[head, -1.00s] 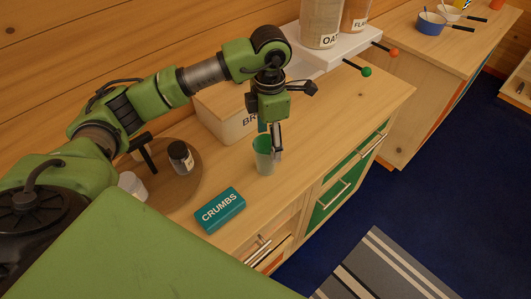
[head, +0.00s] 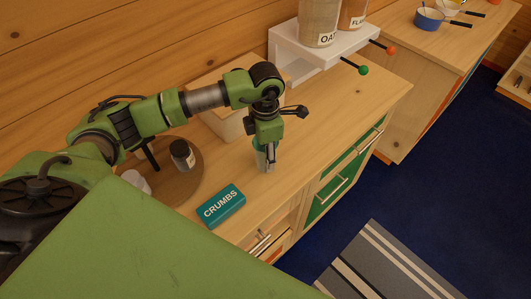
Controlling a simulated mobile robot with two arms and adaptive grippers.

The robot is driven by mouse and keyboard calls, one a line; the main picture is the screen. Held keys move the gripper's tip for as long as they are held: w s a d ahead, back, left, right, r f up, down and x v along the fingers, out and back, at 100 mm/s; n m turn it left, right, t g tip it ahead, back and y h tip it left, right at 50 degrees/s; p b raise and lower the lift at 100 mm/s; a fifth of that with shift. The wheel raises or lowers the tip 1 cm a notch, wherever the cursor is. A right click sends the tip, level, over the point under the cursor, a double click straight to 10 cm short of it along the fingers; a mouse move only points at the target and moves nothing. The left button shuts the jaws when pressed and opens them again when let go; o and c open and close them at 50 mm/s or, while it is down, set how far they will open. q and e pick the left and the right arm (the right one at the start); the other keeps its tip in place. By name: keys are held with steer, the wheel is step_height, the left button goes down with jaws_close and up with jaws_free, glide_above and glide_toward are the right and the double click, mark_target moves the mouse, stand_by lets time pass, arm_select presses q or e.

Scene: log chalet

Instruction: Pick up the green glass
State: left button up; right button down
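The green glass (head: 261,163) is a small translucent cup standing upright on the wooden counter, in the middle of the head view. My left gripper (head: 267,154) points straight down at it. One finger shows at the right side of the glass, overlapping it in the picture. The gripper body hides the rim and upper part of the glass. The other finger is hidden, so I cannot tell whether the fingers are apart or pressed on the glass. My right gripper is not in view.
A teal CRUMBS box (head: 221,206) lies front left of the glass. A dark jar (head: 182,156) stands on a round wooden board (head: 192,186). A wooden bread box (head: 225,122) is close behind my gripper. A white shelf (head: 340,48) bears large canisters. Counter to the right is clear.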

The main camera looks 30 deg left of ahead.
arm_select(q)
steer(key=c, duration=0.4)
